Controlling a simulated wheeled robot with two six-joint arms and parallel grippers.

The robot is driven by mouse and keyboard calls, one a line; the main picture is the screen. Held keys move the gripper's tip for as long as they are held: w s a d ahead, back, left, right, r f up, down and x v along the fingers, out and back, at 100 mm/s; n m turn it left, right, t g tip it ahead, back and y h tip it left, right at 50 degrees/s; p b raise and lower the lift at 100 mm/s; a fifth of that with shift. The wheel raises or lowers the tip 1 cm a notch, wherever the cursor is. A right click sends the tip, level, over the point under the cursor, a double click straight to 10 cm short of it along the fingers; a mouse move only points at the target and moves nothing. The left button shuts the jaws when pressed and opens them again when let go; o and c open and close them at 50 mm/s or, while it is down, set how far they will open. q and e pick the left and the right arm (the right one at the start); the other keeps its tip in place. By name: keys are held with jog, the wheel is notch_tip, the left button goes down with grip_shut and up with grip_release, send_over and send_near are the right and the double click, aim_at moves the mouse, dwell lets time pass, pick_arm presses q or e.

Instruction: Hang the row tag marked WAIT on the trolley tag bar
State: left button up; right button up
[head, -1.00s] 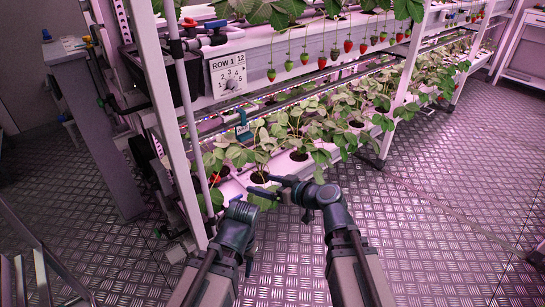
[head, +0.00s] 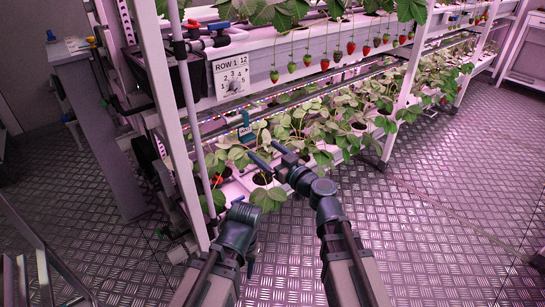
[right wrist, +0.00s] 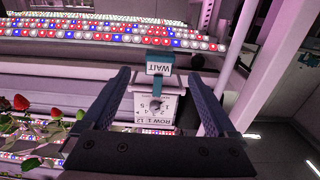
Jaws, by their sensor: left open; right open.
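The row tag marked WAIT is a teal tag (head: 246,128) hanging in front of the lower growing rack, below the ROW 1 sign. In the right wrist view the tag (right wrist: 160,66) shows its white WAIT label upside down, with a teal strip beside it. My right gripper (head: 266,152) is open and empty, just below and right of the tag in the head view. In the right wrist view the tag lies beyond the fingertips, between their lines and not touched. My left gripper (head: 241,212) is open, low in front of the rack. The trolley tag bar is not clearly identifiable.
The ROW 1 sign (head: 231,78) with a numbered dial is fixed to the rack end. Strawberry plants (head: 345,115) crowd the lower trough near my right gripper. A white post (head: 190,120) stands left. The metal floor (head: 450,200) at right is clear.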

aim_at(250, 139)
jog(key=shift+x, duration=4.15)
jog(key=shift+c, duration=0.3)
jog(key=c, duration=1.2)
jog(key=shift+o, duration=0.2)
jog(key=shift+r, duration=0.15)
jog(key=shift+r+p, duration=0.9)
jog(key=shift+p, duration=0.2)
jog(key=shift+s+d, duration=0.1)
jog(key=shift+s, duration=0.05)
jog(key=shift+v, duration=3.35)
